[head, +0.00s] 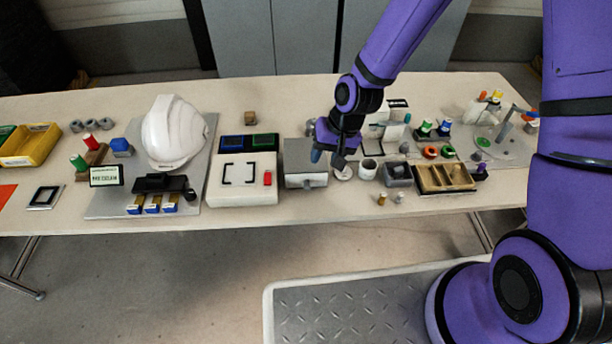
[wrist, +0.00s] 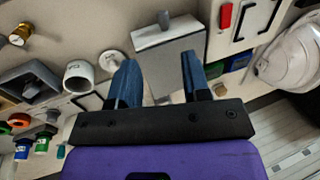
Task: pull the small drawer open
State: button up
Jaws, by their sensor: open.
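The small drawer unit is a grey-topped box (head: 305,152) with a pale front, standing near the table's front edge in the head view. In the wrist view its grey top (wrist: 172,62) shows between the fingers, with the drawer handle (wrist: 164,19) sticking out from the front at the top of the picture. The drawer looks closed. My gripper (head: 328,157) is open and empty, by the right side of the box in the head view. In the wrist view the two fingers of my gripper (wrist: 158,72) are spread above the box, apart from the handle.
A white panel (head: 242,190) with a red switch stands left of the box. A white cup (head: 368,169), a grey bin (head: 397,174) and a wooden tray (head: 445,178) stand to the right. A white helmet (head: 172,132) is farther left. Bare table lies in front of the box.

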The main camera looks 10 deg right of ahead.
aim_at(308, 187)
jog(key=x, duration=1.1)
jog(key=shift+a+f, duration=0.2)
jog(key=shift+a, duration=0.15)
grip_shut()
